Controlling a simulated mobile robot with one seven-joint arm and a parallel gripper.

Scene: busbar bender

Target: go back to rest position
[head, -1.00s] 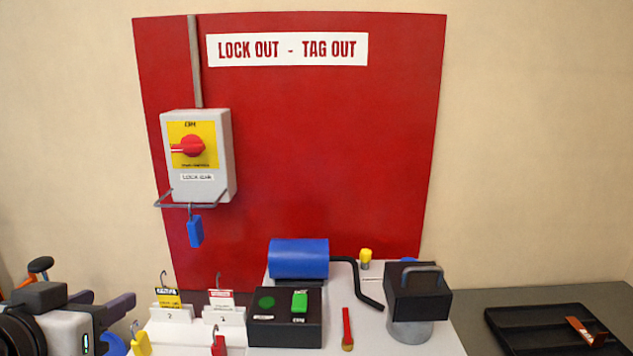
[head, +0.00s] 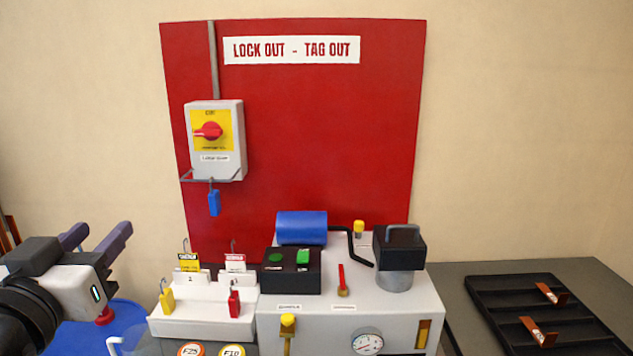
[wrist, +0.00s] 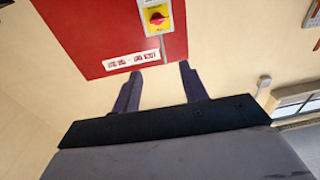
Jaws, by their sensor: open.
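My gripper (head: 98,236) is at the left edge of the head view, raised above the blue round surface there. Its two dark fingers point up and to the right, apart, with nothing between them. In the wrist view my gripper (wrist: 158,80) also shows open and empty, with the red board and wall beyond its fingers. The grey isolator box (head: 229,166) hangs on the red board, its red rotary switch (head: 208,131) on a yellow plate. A blue padlock (head: 214,203) hangs from the bar under the box. My gripper is apart from all of these.
The bender (head: 405,310) stands at the lower middle with a gauge, black button box (head: 292,280) and blue cylinder (head: 302,227). A white rack (head: 200,325) holds tags and yellow and red padlocks. A black tray (head: 500,305) with copper-coloured pieces lies at right.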

